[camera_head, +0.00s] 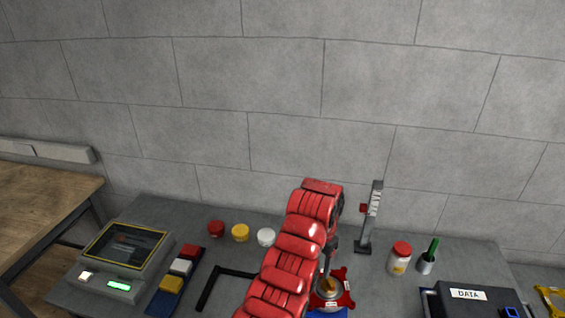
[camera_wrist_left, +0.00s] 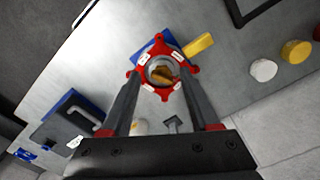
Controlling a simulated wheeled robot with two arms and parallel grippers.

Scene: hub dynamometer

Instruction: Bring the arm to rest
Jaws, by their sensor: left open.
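A red hub (camera_head: 331,288) with several lugs and a brass-coloured centre sits on a blue base. My red left arm rises from the bottom of the head view and partly covers the hub's left side. In the left wrist view my left gripper (camera_wrist_left: 163,88) is open, with its two dark fingers apart and nothing held between them. The hub (camera_wrist_left: 160,73) shows beyond and between the fingertips, and the gap to it is hard to judge. A yellow bar (camera_wrist_left: 198,46) sticks out beside the blue base. My right gripper is not in view.
A grey force-stand-like post (camera_head: 371,218) stands behind the hub. A red-capped jar (camera_head: 399,258), a green-handled cup (camera_head: 427,260) and a DATA box (camera_head: 478,300) are to the right. A console (camera_head: 122,258), coloured blocks (camera_head: 173,283), a black bracket (camera_head: 212,285) and three small pots (camera_head: 240,232) are to the left.

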